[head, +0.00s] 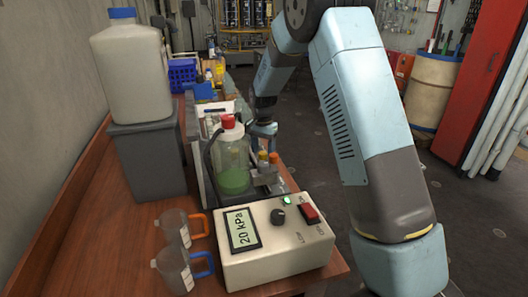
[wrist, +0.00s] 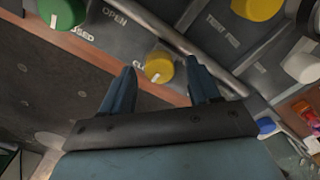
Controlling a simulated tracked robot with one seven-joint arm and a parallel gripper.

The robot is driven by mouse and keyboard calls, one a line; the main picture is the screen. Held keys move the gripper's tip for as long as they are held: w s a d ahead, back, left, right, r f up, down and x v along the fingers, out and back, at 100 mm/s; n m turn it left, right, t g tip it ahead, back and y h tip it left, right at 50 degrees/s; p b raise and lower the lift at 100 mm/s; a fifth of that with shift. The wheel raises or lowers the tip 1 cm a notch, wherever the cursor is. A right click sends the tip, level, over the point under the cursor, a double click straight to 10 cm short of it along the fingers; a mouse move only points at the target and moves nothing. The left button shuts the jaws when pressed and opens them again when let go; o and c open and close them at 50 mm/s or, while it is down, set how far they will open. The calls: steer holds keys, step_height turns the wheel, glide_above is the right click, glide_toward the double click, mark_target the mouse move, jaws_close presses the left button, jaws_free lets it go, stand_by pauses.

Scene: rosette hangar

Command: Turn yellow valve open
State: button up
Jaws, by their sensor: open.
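In the wrist view a yellow valve knob (wrist: 158,66) with a pale pointer mark sits on a grey panel. The word OPEN is printed beside it, and a second label near the knob is partly hidden, with only its first letters showing. My gripper (wrist: 160,64) is open, with one blue finger on each side of the yellow knob in the picture. I cannot tell whether the fingers touch it or how deep they reach. In the head view my gripper (head: 265,128) is low over the bench, behind the green-liquid bottle, and its fingers are unclear.
A green knob (wrist: 62,12), another yellow knob (wrist: 257,8) and a white knob (wrist: 303,67) are nearby. A pipe crosses the panel. The red-capped bottle (head: 233,160), a 20 kPa control box (head: 275,258) and two handled beakers crowd the bench. A white jug (head: 132,75) stands left.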

steer(key=shift+f, duration=0.55)
steer(key=shift+c, duration=0.3)
steer(key=c, duration=0.9)
steer(key=shift+d, duration=0.1)
steer(key=shift+c, duration=0.4)
